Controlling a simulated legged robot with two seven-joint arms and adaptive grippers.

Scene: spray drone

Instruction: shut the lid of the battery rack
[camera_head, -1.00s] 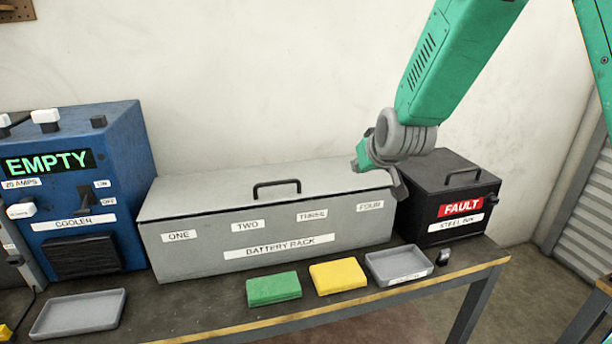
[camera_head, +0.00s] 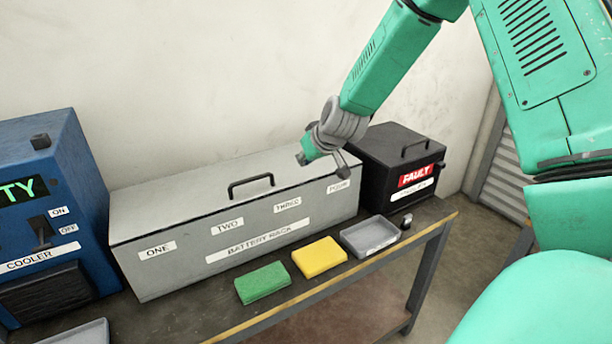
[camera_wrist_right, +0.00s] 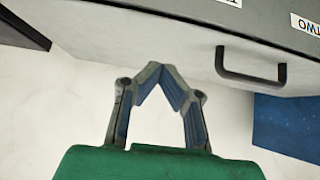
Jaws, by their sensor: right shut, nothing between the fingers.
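The battery rack (camera_head: 190,240) is a long grey box on the bench with compartment labels ONE to FOUR. Its lid (camera_head: 200,196) lies flat and down on the box, with a dark handle (camera_head: 250,184) on top. The handle also shows in the right wrist view (camera_wrist_right: 250,80). My right gripper (camera_head: 345,168) is at the rack's right end, by label FOUR. In the right wrist view its fingertips (camera_wrist_right: 161,66) meet, with nothing between them. In the head view I cannot tell whether it touches the lid. My left gripper is out of view.
Green (camera_head: 263,281) and yellow (camera_head: 319,257) pads and a grey tray (camera_head: 370,250) lie along the bench front. A small dark item (camera_head: 407,220) sits beside the tray.

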